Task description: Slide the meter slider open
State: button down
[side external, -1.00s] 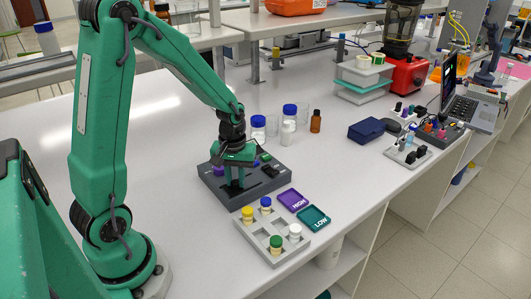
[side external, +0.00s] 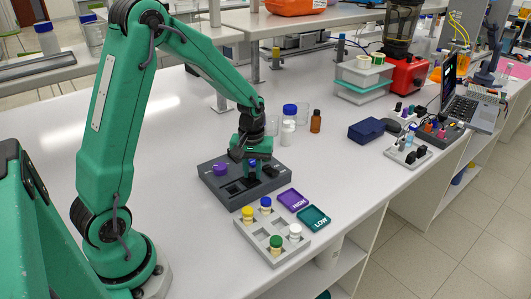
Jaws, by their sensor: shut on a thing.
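The dark grey rig box (side external: 228,202) sits on the white bench in front of my arm. My gripper (side external: 252,176) is low over the right part of its top, pointing down. It is shut on a small part there, which I take to be the meter slider; the fingers hide most of it. A dark rectangular recess (side external: 236,188) shows in the top, left of and in front of my gripper. A purple knob (side external: 220,169) stands at the back left of the box. A black part (side external: 269,172) shows right of my fingers.
A grey tray (side external: 262,238) with several capped vials stands in front of the box. A purple HIGH plate (side external: 292,200) and a teal LOW plate (side external: 314,217) lie beside it. A blue-capped bottle (side external: 289,125) and an amber bottle (side external: 316,121) stand behind.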

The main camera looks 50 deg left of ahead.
jog(key=shift+w, duration=0.25)
jog(key=c, duration=1.6)
grip_release()
jog(key=o, duration=0.3)
jog(key=shift+o, duration=0.2)
jog(key=shift+s, duration=0.1)
jog(key=shift+r, duration=3.95)
jog(key=shift+r, duration=0.2)
notch_tip(320, 180, up, 4)
send_over(253, 173)
jog(key=shift+r, duration=0.25)
